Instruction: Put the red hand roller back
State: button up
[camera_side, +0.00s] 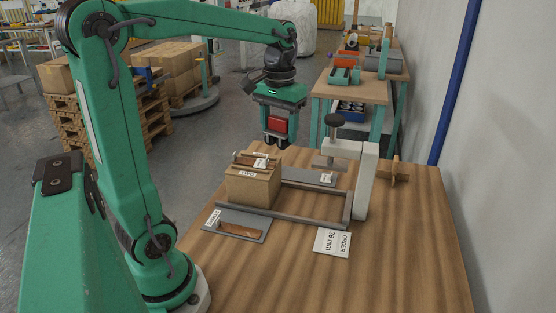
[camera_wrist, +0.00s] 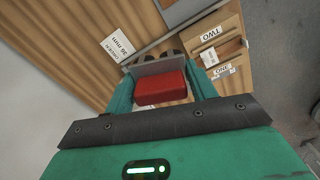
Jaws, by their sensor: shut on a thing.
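My gripper (camera_side: 278,138) is shut on the red hand roller (camera_side: 278,122), raised in the air behind the wooden table (camera_side: 410,235) in the side view. In the wrist view the red roller (camera_wrist: 160,88) sits between the two green jaws of my gripper (camera_wrist: 163,86), with a pale grey part and two dark ends beyond it. The roller hangs clear of the things on the table, and its lower working end is too small to make out.
A wooden box (camera_side: 250,188) labelled TWO stands on the table beside a grey frame (camera_side: 310,208). A pale screw press (camera_side: 362,185) stands at the right. A grey plate (camera_side: 220,222) and an order card (camera_side: 332,241) reading 36 mm lie in front. The table's front right is clear.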

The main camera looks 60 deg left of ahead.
jog(key=d+f, duration=0.3)
jog(key=f, duration=1.4)
jog(key=shift+s+d+f+m, duration=0.2)
jog(key=shift+s+f+m, duration=0.1)
jog(key=shift+s+m, duration=0.1)
jog(key=shift+f, duration=1.5)
jog(key=shift+f, duration=0.1)
jog(key=shift+f, duration=1.1)
jog(key=shift+f, duration=1.2)
